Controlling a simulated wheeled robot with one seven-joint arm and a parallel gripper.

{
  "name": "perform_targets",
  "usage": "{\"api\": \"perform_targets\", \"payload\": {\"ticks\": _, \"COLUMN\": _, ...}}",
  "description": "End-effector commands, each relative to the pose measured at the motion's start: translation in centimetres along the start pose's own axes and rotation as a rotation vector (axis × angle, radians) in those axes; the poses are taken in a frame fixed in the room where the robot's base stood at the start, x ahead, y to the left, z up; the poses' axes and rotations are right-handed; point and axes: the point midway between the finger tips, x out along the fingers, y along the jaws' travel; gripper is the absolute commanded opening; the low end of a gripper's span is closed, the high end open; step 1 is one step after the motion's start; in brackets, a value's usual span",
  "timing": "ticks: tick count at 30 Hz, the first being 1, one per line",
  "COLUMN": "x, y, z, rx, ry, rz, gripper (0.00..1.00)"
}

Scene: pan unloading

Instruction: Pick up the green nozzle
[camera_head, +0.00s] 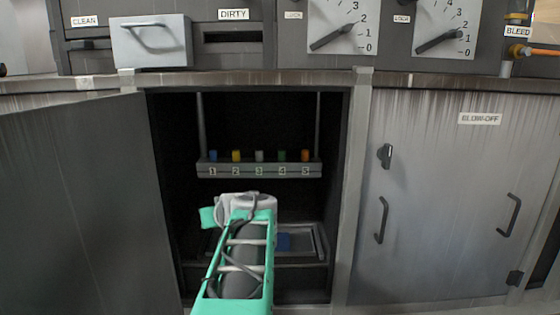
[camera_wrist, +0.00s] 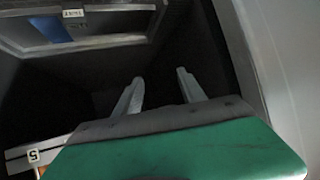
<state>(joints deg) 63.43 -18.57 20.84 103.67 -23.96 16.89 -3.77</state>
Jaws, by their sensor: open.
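The green nozzle (camera_head: 282,156) stands upright on a grey rack (camera_head: 262,165) inside the open cabinet, above label 4, between a pale nozzle (camera_head: 259,156) and an orange nozzle (camera_head: 305,156). My arm reaches into the cabinet below the rack in the head view, where the fingertips are hidden. In the wrist view my gripper (camera_wrist: 160,76) has its two fingers apart with nothing between them. The rack end (camera_wrist: 22,161) with label 5 shows at the lower left there. The green nozzle cannot be seen in the wrist view.
Blue (camera_head: 213,156) and yellow (camera_head: 236,156) nozzles stand at labels 1 and 2. Below is a framed tray (camera_head: 318,240) with a blue item (camera_head: 284,242). The open door (camera_head: 80,205) bounds the left, the closed BLOW-OFF door (camera_head: 450,220) the right.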

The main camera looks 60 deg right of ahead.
Motion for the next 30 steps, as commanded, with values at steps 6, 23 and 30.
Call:
{"api": "perform_targets", "payload": {"ticks": 6, "x": -6.2, "y": 18.1, "z": -9.8, "rx": 0.026, "ry": 0.421, "rz": 0.207, "gripper": 0.47}}
{"api": "perform_targets", "payload": {"ticks": 23, "x": -2.3, "y": 22.0, "z": -15.0, "rx": 0.017, "ry": 0.502, "rz": 0.242, "gripper": 0.47}}
{"api": "perform_targets", "payload": {"ticks": 30, "x": -1.5, "y": 22.2, "z": -15.1, "rx": 0.016, "ry": 0.503, "rz": 0.244, "gripper": 0.47}}
